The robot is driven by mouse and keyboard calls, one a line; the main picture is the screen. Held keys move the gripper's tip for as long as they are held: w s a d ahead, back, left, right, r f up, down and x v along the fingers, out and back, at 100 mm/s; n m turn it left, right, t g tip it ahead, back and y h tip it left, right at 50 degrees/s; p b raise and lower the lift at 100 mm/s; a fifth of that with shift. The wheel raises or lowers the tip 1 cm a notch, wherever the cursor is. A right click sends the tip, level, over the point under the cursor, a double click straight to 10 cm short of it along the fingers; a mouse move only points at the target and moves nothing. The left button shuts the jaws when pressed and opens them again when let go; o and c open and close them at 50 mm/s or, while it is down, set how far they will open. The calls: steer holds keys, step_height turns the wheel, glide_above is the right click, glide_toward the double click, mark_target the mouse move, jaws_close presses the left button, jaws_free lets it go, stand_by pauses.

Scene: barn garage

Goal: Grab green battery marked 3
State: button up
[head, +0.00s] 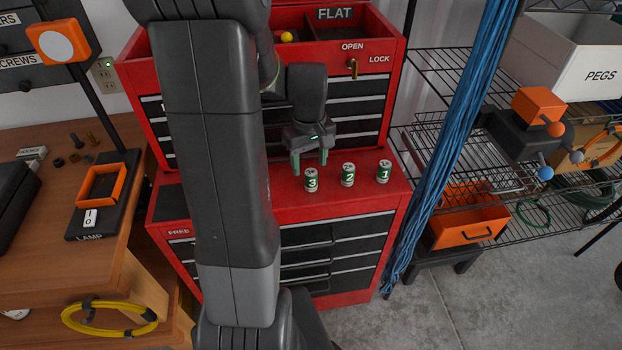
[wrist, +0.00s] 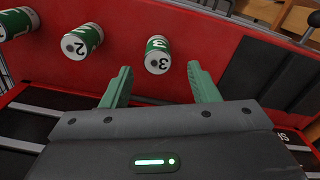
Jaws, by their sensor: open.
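The green battery marked 3 (head: 311,180) stands upright on the red ledge of the tool chest, leftmost of a row of three in the head view. The battery marked 2 (head: 348,174) and the battery marked 1 (head: 383,171) stand to its right. My gripper (head: 309,165) is open and empty, just behind and above battery 3. In the wrist view, battery 3 (wrist: 158,55) lies beyond the green fingertips (wrist: 160,80), roughly in line with the gap between them. Battery 2 (wrist: 82,41) is to its left, and battery 1 (wrist: 15,23) is partly cut off.
The red tool chest (head: 376,200) has an open top tray with a yellow ball (head: 287,37). A wooden bench (head: 98,215) stands at left. A blue cable bundle (head: 455,150) hangs right of the chest, before a wire shelf (head: 440,65). The ledge around the batteries is clear.

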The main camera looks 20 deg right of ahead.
mark_target(311, 171)
steer(key=shift+d+f, duration=0.15)
steer(key=shift+f, duration=1.95)
steer(key=shift+s, duration=0.1)
steer(key=c, duration=1.1)
steer(key=shift+c, duration=0.2)
